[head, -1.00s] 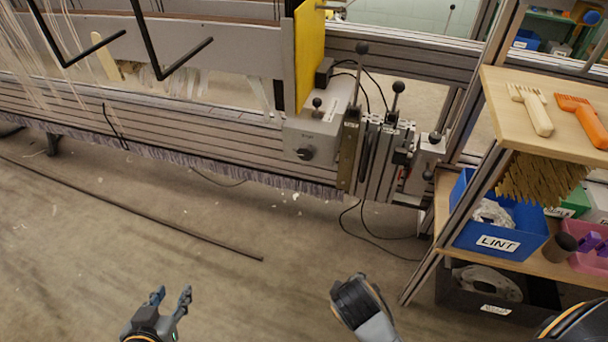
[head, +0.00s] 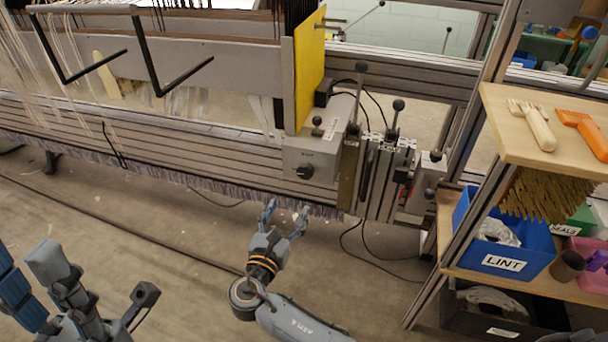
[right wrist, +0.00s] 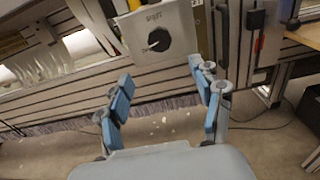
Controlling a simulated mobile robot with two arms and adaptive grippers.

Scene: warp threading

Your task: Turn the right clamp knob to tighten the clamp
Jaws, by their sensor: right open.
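The dark round clamp knob (head: 305,171) sits on the front of a grey clamp box (head: 322,151) at the right end of the loom beam. In the right wrist view the knob (right wrist: 158,40) shows a pale pointer mark, above and between my fingers. My right gripper (head: 286,212) is open and empty, below and slightly left of the knob, apart from it. It also shows in the right wrist view (right wrist: 165,98). Parts of my left gripper (head: 48,265) show at the lower left, away from the box; its opening is unclear.
Upright levers (head: 394,120) with ball tops stand right of the box. A wooden shelf (head: 510,135) holds a comb and an orange tool; a blue LINT bin (head: 505,242) is below. A purple-grey fringe (head: 235,194) hangs under the beam. Open floor lies in front.

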